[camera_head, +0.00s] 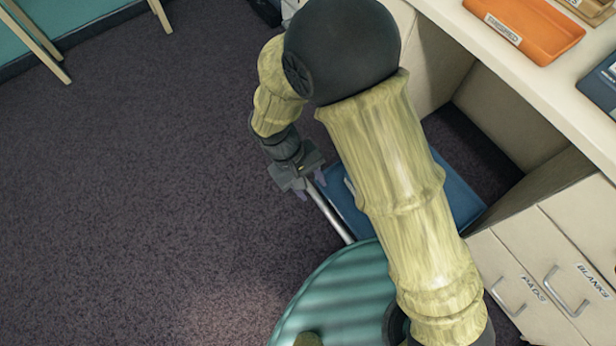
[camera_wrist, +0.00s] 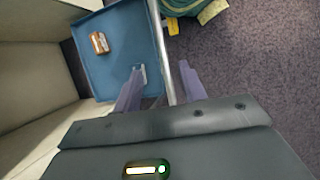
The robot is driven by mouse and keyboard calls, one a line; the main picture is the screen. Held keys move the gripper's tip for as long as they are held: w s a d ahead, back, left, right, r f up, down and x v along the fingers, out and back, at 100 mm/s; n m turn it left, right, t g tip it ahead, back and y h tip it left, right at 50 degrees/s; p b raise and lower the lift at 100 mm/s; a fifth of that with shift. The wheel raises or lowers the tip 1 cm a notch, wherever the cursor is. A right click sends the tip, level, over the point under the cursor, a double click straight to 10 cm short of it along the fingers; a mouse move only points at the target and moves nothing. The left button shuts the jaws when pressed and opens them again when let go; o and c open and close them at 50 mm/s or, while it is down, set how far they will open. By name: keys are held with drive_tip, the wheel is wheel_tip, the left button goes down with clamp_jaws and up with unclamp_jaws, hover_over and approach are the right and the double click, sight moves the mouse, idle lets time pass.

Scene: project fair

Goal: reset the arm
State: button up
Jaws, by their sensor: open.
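My gripper (camera_head: 311,191) hangs at the end of my bent arm, low in front of the desk, above a blue tray (camera_head: 459,193). In the wrist view my gripper (camera_wrist: 160,83) shows its two fingers apart with nothing held between them. The blue tray (camera_wrist: 98,65) lies beyond the fingers, with an orange-brown item with a pale label (camera_wrist: 99,43) near its far left part. A small grey piece (camera_wrist: 140,74) shows by the left finger; I cannot tell what it is. My arm hides much of the tray in the head view.
A white desk (camera_head: 500,45) with drawers (camera_head: 545,270) stands at the right, bearing an orange tray (camera_head: 525,25) and a blue container (camera_head: 600,88). A metal bar (camera_head: 330,214) runs beside the blue tray. Dark carpet (camera_head: 130,190) at the left is clear. Wooden legs (camera_head: 40,45) stand at the upper left.

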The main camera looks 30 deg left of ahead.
drive_tip(key=shift+a+r, duration=0.25)
drive_tip(key=shift+r, duration=0.25)
drive_tip(key=shift+w, duration=0.1)
drive_tip(key=w+d+r+m+y, duration=0.3)
drive_tip(key=w+d+r+m, duration=0.4)
drive_tip(key=w+d, duration=0.6)
drive_tip(key=d+r+m+t+y, duration=0.1)
drive_tip(key=d+r+m, duration=0.25)
drive_tip(key=d, duration=0.65)
drive_tip(key=d+r+m+t+y, duration=0.1)
drive_tip(key=d+r+m, duration=0.25)
drive_tip(key=d, duration=0.65)
wheel_tip(320, 180, up, 22)
drive_tip(key=n+p, duration=0.1)
drive_tip(key=p, duration=2)
drive_tip(key=shift+p, duration=0.35)
drive_tip(key=shift+s, duration=0.1)
drive_tip(key=shift+c, duration=0.5)
